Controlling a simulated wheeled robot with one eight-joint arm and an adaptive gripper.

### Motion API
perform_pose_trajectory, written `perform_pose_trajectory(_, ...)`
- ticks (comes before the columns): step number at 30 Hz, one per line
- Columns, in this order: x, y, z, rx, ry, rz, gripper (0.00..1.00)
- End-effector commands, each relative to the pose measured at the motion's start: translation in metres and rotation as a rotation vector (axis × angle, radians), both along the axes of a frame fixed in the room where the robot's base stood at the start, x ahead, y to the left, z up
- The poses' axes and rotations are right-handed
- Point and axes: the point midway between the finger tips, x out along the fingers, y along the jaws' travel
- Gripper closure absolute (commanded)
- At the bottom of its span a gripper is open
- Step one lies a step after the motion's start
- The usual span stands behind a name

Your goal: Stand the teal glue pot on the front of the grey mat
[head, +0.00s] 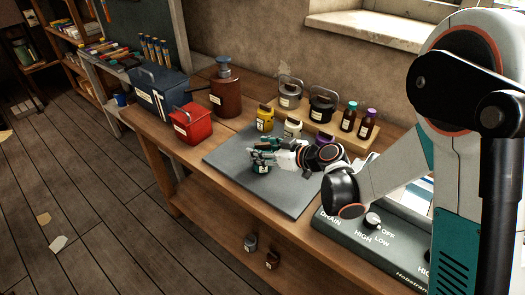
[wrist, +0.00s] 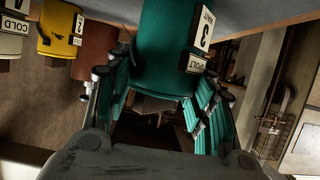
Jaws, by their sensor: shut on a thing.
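The teal glue pot (head: 261,168) is over the front left part of the grey mat (head: 290,195), with its white label facing out. My gripper (head: 264,157) is shut on it from the right side and hides part of it. In the wrist view the teal glue pot (wrist: 165,45) appears upside down, with a label marked 3, between my gripper's two teal-padded fingers (wrist: 162,80). The pot looks upright.
Yellow (head: 265,120), white (head: 292,127) and purple (head: 323,140) pots stand behind my gripper. A red box (head: 193,124) and brown pot (head: 226,98) are to the left. A control panel (head: 380,245) is at right front. The mat's front area is clear.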

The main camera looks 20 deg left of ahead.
Motion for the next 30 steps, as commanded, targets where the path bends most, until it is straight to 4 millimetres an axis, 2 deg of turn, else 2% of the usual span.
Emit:
perform_pose_trajectory(5,0.000,0.000,-0.003,0.001,0.000,0.000,1.00)
perform_pose_trajectory(6,0.000,0.000,-0.003,0.000,0.000,0.000,0.44)
perform_pose_trajectory(8,0.000,0.000,-0.002,0.000,0.000,0.000,0.31)
perform_pose_trajectory(21,0.000,0.000,0.002,0.000,0.000,0.000,0.31)
perform_pose_trajectory(26,-0.007,-0.020,0.011,-0.001,0.001,-0.004,0.31)
perform_pose_trajectory(30,-0.018,-0.046,0.023,0.000,0.001,-0.004,0.31)
